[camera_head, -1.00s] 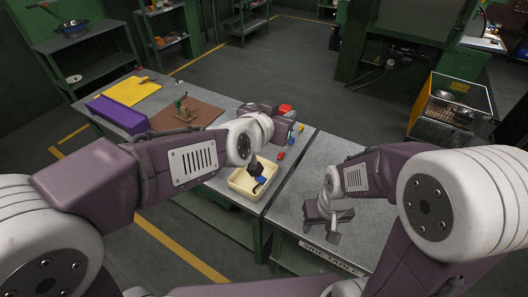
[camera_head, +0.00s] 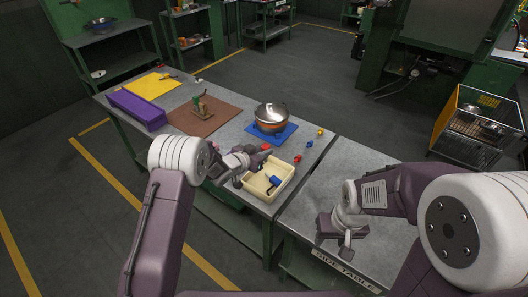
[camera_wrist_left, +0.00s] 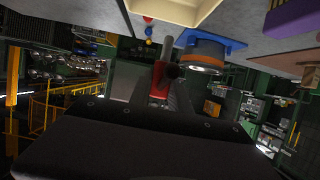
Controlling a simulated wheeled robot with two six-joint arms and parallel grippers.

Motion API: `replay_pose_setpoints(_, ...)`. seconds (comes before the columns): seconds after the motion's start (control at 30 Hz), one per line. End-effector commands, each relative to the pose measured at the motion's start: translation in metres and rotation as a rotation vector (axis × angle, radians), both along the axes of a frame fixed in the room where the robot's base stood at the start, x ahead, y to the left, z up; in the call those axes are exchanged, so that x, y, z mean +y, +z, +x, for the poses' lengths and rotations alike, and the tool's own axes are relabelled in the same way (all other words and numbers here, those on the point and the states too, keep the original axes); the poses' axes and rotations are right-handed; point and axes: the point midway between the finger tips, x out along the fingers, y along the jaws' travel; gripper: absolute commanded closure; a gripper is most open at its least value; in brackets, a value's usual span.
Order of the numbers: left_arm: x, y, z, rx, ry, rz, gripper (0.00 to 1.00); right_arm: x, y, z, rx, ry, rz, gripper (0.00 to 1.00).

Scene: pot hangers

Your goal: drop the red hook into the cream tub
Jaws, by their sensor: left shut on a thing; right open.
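The red hook (camera_wrist_left: 158,82) is between the jaws of my left gripper (camera_wrist_left: 165,90) in the left wrist view. In the head view a red bit of the hook (camera_head: 266,147) shows at the tip of my left gripper (camera_head: 254,157), which is shut on it. This gripper is just above and behind the left far side of the cream tub (camera_head: 287,185). The tub is open, with a blue and dark item (camera_head: 274,181) inside; part of its rim also shows in the left wrist view (camera_wrist_left: 175,12). My right gripper (camera_head: 336,236) is open and empty over the right table.
A brown board (camera_head: 190,123) and a purple box (camera_head: 137,110) are further left.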

Motion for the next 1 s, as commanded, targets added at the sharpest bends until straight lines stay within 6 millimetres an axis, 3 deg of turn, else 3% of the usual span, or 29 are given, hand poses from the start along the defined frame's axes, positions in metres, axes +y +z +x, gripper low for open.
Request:
replay_pose_setpoints(0.43, 0.0, -0.055, 0.0, 0.001, 0.0, 0.001, 1.0, 0.0, -0.045, 0.0, 0.0, 0.0, 0.0, 0.52)
replay_pose_setpoints(0.77, 0.0, -0.058, 0.0, -0.001, 0.001, 0.001, 1.0, 0.0, -0.046, 0.0, 0.0, 0.0, 0.0, 0.52)
replay_pose_setpoints(0.8, 0.0, -0.058, 0.0, -0.001, 0.001, 0.001, 0.66, 0.0, -0.046, 0.0, 0.0, 0.0, 0.0, 0.52)
replay_pose_setpoints(0.83, 0.0, -0.058, 0.0, 0.0, 0.001, 0.0, 0.57, 0.0, -0.046, 0.0, 0.0, 0.0, 0.0, 0.52)
replay_pose_setpoints(0.87, 0.0, -0.058, 0.0, 0.001, 0.001, 0.001, 0.51, 0.0, -0.046, 0.0, 0.0, 0.0, 0.0, 0.52)
replay_pose_setpoints(1.0, 0.0, -0.058, 0.0, 0.001, 0.001, 0.001, 0.51, 0.0, -0.046, 0.0, 0.0, 0.0, 0.0, 0.52)
